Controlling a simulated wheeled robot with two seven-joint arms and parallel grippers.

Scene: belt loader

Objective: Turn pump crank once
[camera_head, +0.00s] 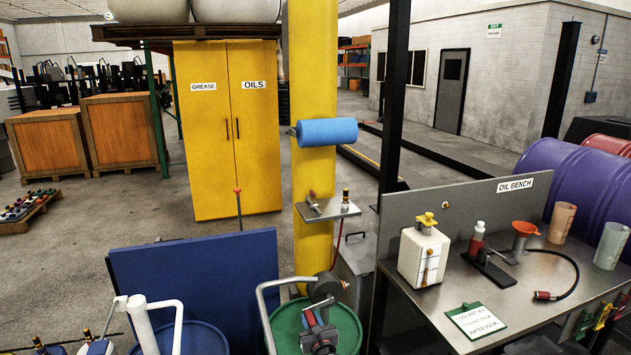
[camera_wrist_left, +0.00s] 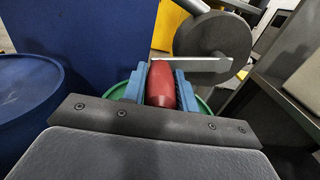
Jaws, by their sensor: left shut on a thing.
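The drum pump has a dark round body (camera_head: 325,287) and a bent grey pipe (camera_head: 264,305); it stands over a green drum (camera_head: 349,330). My left gripper (camera_head: 313,319) is at the pump, just below the round body. In the left wrist view, its blue-padded fingers (camera_wrist_left: 160,88) are shut on the red crank handle (camera_wrist_left: 161,84), one finger on each side. The flat grey crank arm (camera_wrist_left: 205,65) runs from the handle across the round pump body (camera_wrist_left: 213,42). My right gripper is not in view.
A blue panel (camera_head: 195,288) stands left of the pump, with a blue drum (camera_head: 205,338) before it. The oil bench (camera_head: 515,295) stands close on the right, with a white container (camera_head: 423,256) on it. A yellow column (camera_head: 313,200) rises behind the pump.

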